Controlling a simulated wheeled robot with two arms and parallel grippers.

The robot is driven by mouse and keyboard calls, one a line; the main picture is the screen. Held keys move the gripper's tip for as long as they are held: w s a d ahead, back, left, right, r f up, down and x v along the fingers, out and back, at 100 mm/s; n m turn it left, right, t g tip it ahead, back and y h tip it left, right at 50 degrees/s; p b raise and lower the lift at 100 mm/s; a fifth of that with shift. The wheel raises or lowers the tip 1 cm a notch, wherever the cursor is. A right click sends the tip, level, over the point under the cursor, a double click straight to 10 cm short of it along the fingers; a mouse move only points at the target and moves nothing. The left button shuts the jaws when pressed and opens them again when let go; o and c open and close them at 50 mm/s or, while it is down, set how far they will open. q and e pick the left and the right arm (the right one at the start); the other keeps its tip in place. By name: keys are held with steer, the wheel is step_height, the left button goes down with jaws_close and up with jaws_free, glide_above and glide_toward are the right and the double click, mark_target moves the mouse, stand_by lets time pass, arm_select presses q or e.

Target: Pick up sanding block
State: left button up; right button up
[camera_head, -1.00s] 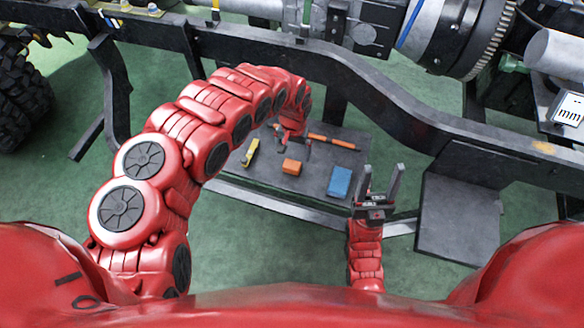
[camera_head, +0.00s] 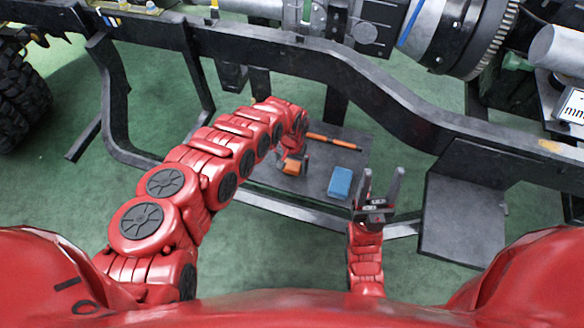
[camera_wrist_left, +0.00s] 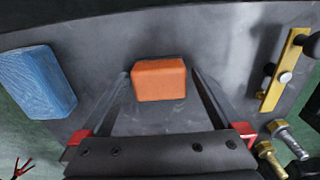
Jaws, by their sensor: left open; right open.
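An orange block (camera_head: 291,168), likely the sanding block, lies on the dark tray (camera_head: 318,180). In the left wrist view the orange block (camera_wrist_left: 159,79) sits centred between the tips of my open left gripper (camera_wrist_left: 160,74), with a gap on each side. In the head view my left gripper (camera_head: 296,160) is low over the tray and partly covers the block. My right gripper (camera_head: 381,190) is open and empty, pointing up in front of the tray, right of the blue block.
A blue block (camera_head: 340,182) lies right of the orange block, also in the left wrist view (camera_wrist_left: 38,80). An orange-handled tool (camera_head: 332,141) lies behind. A yellow tool (camera_wrist_left: 285,70) and bolts (camera_wrist_left: 283,138) are at the wrist view's right. A dark chassis rail (camera_head: 390,95) crosses above the tray.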

mark_target(291, 167)
arm_select(q)
steer(key=c, duration=1.3)
steer(key=shift+r, duration=0.15)
steer(key=r, duration=0.2)
steer(key=r+p, duration=0.1)
steer(key=shift+s+a+r, duration=0.1)
steer(key=shift+s+r, duration=0.25)
steer(key=s+a+p, duration=0.1)
steer(key=s+p, duration=0.2)
steer(key=s, duration=0.2)
steer(key=s+a+p, duration=0.1)
steer(key=s+p, duration=0.2)
steer(key=s, duration=0.2)
steer(key=s+a+r+p, duration=0.1)
steer(key=s+p, duration=0.1)
steer(key=s, duration=0.3)
steer(key=shift+a+p, duration=0.1)
steer(key=shift+p, duration=0.3)
